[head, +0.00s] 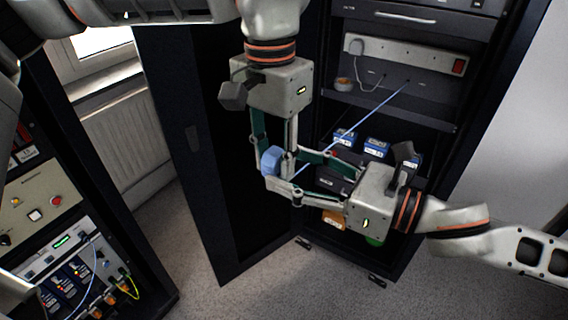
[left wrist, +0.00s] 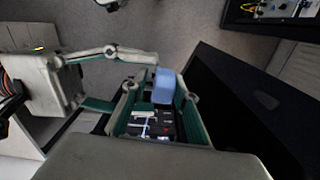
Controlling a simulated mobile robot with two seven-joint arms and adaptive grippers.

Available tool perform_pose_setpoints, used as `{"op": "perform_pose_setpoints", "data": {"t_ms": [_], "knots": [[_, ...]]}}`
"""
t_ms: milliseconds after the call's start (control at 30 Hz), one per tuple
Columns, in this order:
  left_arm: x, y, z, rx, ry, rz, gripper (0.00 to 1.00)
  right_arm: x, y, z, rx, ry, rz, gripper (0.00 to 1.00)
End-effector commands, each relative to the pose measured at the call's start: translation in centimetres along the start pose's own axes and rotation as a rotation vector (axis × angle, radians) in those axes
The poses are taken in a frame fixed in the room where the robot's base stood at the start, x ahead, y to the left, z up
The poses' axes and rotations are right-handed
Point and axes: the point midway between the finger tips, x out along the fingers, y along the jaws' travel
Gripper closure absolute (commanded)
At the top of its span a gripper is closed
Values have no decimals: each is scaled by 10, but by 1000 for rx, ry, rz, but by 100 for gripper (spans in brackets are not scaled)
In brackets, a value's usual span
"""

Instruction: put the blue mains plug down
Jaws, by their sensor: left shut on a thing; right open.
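The blue mains plug (head: 271,160) is held in the air in front of the open cabinet. My left gripper (head: 277,168) reaches down from above and is shut on it. In the left wrist view the plug (left wrist: 163,86) sits between the left fingertips. A thin blue cable (head: 353,128) runs from near the plug up to the cabinet's back panel. My right gripper (head: 297,172) comes in from the right, open, with its fingertips close beside the plug. I cannot tell whether they touch it.
The open cabinet (head: 450,125) has a white socket strip (head: 405,57) with a red switch and a white plug. Several blue-topped boxes (head: 377,147) stand on a lower shelf. An equipment rack (head: 60,215) is at left.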

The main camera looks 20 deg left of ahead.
Motion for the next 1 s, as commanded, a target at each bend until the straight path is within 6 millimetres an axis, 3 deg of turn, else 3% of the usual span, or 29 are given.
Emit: {"op": "perform_pose_setpoints", "data": {"t_ms": [200, 567, 733, 867, 900, 933, 1000], "knots": [[1, 1, 4, -1, -15, 1, 93, 21, 0, 0, 1, 0, -1, 46], [1, 1, 4, -1, -15, 0, 93, 25, 0, 0, 0, 0, -1, 46], [1, 1, 4, -1, -15, 0, 93, 25, -1, 0, 0, 0, -2, 88], [1, 1, 5, 0, -15, 0, 93, 25, -2, 0, 0, 1, -3, 89], [1, 1, 5, 0, -15, 0, 61, 25, -2, 0, -1, 0, -4, 92], [1, 1, 5, 0, -15, 0, 53, 25, -2, 0, -1, 1, -4, 92], [1, 1, 5, 1, -15, 0, 52, 25, -2, 0, -1, 1, -5, 100]]}}
